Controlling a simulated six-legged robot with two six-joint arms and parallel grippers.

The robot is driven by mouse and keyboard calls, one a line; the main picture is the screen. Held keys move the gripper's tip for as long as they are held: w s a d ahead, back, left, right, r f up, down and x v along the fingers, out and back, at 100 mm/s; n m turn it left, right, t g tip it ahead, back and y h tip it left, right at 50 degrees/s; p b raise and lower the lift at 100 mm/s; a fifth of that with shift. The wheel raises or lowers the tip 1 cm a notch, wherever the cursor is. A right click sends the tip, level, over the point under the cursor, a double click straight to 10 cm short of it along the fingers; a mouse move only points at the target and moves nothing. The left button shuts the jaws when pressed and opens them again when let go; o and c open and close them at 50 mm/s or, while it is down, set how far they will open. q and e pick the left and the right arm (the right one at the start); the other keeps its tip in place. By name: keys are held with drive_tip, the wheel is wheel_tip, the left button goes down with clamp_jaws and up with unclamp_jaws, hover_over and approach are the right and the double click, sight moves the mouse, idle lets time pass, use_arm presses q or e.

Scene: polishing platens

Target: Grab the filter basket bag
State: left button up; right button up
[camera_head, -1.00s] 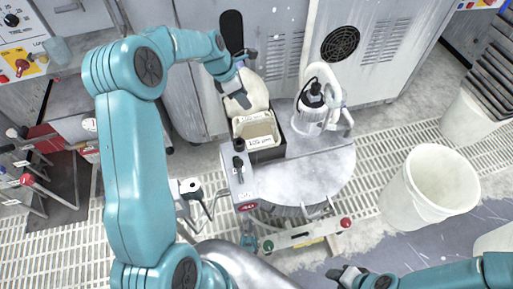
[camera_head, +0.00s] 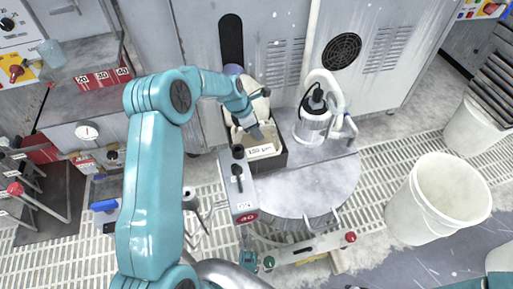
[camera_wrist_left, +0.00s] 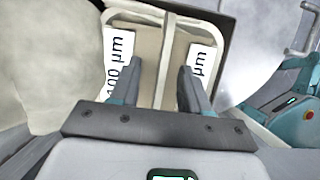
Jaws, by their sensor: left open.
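The filter basket bag is a cream-rimmed basket (camera_head: 266,151) with a white "100 µm" label, sitting in a dark open box (camera_head: 281,159) beside the round grey platen. In the left wrist view its pale rim and tan panel (camera_wrist_left: 146,40) fill the upper middle, with white µm labels at both sides. My left gripper (camera_head: 257,134) is open over the basket and hides part of it. My right gripper is out of view.
A cream cloth-like bulge (camera_head: 259,98) stands behind the box. A white-and-grey pump canister (camera_head: 313,122) with a hose stands to the right on the platen (camera_head: 320,187). A grey control box (camera_head: 239,188) is in front. A white bucket (camera_head: 440,200) stands right.

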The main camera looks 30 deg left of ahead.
use_arm(q)
drive_tip(key=shift+x, duration=1.2)
drive_tip(key=shift+r, duration=0.1)
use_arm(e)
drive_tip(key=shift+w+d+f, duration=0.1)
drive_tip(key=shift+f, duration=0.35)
use_arm(q)
clamp_jaws()
drive_tip(key=shift+r, duration=0.1)
